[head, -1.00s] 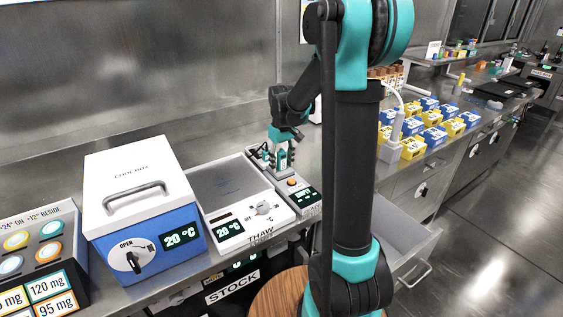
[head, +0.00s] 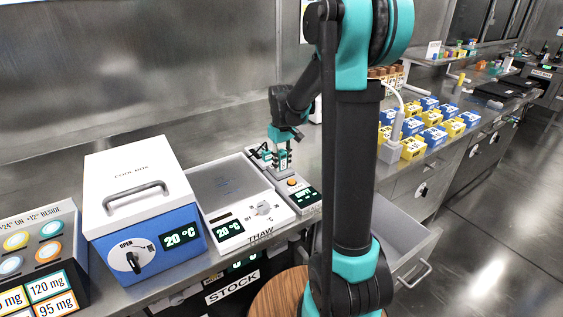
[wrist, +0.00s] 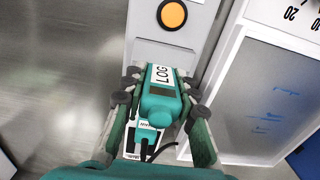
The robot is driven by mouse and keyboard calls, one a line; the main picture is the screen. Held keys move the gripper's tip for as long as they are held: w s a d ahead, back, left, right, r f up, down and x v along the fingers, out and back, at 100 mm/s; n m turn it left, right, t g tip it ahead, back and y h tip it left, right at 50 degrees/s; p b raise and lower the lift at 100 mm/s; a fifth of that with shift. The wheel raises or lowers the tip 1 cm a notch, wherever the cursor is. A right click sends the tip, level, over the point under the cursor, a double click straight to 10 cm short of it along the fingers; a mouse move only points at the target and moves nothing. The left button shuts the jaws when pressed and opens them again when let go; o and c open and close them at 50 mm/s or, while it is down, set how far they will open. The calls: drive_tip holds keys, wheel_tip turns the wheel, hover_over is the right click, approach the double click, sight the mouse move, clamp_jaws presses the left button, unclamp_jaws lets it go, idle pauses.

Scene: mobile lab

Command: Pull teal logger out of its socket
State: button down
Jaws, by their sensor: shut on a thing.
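The teal logger (wrist: 162,105), with a white LOG label, lies between the two fingers of my gripper (wrist: 160,88) in the wrist view. The fingers are shut on its sides. In the head view my gripper (head: 279,158) points down over the back of a grey dock with an orange button (head: 291,182) and a small green display (head: 305,196). The orange button (wrist: 172,14) also shows at the top of the wrist view. The logger's lower end and the socket are hidden, so I cannot tell how deep it sits.
The white THAW unit (head: 238,222) stands left of the dock, close beside it. Farther left is the blue and white cool box (head: 140,205). Blue and yellow boxes (head: 432,136) stand to the right on the bench. An open drawer (head: 395,235) juts out below. Dark cables (wrist: 155,150) show near the logger.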

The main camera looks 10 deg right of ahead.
drive_tip(key=shift+r, duration=2.95)
